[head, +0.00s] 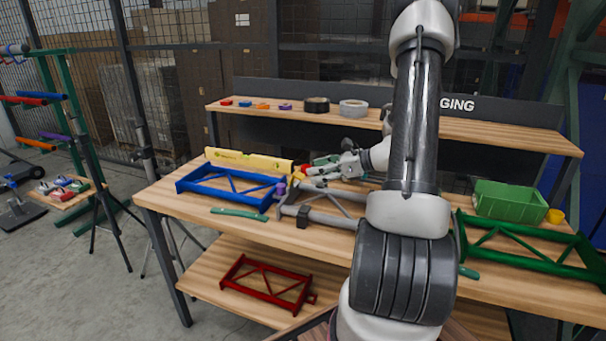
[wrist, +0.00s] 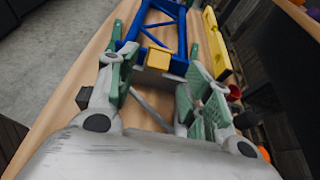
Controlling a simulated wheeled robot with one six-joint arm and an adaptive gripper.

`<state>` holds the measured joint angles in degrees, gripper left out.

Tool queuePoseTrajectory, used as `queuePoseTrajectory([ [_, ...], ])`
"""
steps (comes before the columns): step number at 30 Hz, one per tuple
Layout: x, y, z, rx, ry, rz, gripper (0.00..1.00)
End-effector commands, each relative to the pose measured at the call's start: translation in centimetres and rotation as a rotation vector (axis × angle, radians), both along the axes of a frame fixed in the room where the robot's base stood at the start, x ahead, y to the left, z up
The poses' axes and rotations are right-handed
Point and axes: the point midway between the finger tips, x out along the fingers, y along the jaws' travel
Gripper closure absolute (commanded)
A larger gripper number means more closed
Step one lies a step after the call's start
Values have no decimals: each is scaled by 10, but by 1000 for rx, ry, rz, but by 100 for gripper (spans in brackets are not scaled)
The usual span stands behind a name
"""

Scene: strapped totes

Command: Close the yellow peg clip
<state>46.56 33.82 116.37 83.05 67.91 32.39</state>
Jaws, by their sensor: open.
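A small yellow block, which looks like the yellow peg clip (wrist: 158,57), sits at the far end of the grey frame (wrist: 150,100), beside the blue frame (wrist: 165,32). In the wrist view my gripper (wrist: 160,68) is open, with its green-padded fingers on either side of the yellow block and a gap to each. I cannot tell whether the fingers are level with it or above it. In the head view my gripper (head: 322,172) is over the grey frame (head: 325,213), and a small yellow patch shows by its tips. I cannot tell whether the clip is open or closed.
The blue frame (head: 228,192) and a yellow level (head: 248,160) lie on the bench left of my gripper. A green handled piece (head: 240,214) lies at the front edge. A green bin (head: 510,200) and green frame (head: 525,250) are at the right. A red frame (head: 268,287) is on the lower shelf.

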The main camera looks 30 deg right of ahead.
Motion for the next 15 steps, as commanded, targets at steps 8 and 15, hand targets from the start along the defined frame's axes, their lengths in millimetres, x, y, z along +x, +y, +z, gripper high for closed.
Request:
queuePoseTrajectory([
  [8, 33, 26, -17, 0, 0, 3, 50],
  [15, 41, 33, -22, -2, 0, 2, 50],
])
